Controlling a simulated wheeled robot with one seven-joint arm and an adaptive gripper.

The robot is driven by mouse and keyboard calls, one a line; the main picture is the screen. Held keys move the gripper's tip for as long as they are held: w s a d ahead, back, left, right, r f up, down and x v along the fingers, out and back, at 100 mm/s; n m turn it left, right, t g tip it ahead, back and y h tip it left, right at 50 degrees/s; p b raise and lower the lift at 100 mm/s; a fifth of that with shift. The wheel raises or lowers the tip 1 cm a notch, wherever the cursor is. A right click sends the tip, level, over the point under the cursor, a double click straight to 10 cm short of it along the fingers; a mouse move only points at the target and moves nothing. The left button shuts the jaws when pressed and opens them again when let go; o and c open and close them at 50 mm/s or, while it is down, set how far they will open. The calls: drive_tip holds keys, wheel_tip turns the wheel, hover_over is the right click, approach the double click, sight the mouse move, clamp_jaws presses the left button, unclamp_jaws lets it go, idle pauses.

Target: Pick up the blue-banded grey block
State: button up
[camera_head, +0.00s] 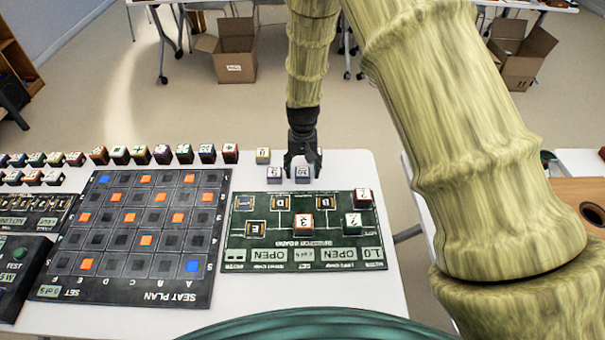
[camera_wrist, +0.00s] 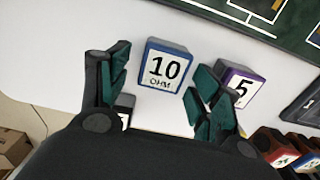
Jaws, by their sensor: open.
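The blue-banded block (camera_wrist: 165,68) has a pale top marked "10 OHM" and stands on the white table. It also shows in the head view (camera_head: 302,174), at my fingertips. My gripper (camera_head: 303,168) is open and points down. In the wrist view my gripper's fingers (camera_wrist: 160,72) show on either side of the blue-banded block, with gaps visible. I cannot tell whether the fingertips are down at its height. A purple-banded block (camera_wrist: 243,86) marked "5" stands just right of it, partly behind the right finger.
A yellow-banded block (camera_head: 263,156) stands nearby, left of my gripper in the head view. A dark green board (camera_head: 240,262) with blocks and a seat plan panel (camera_head: 215,195) lie on the table (camera_head: 345,165). Several blocks line the table's far left.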

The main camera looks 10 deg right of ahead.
drive_tip(key=shift+f, duration=0.5)
drive_tip(key=shift+c, duration=0.3)
drive_tip(key=c, duration=1.1)
drive_tip(key=shift+o, duration=0.2)
drive_tip(key=shift+r, duration=0.15)
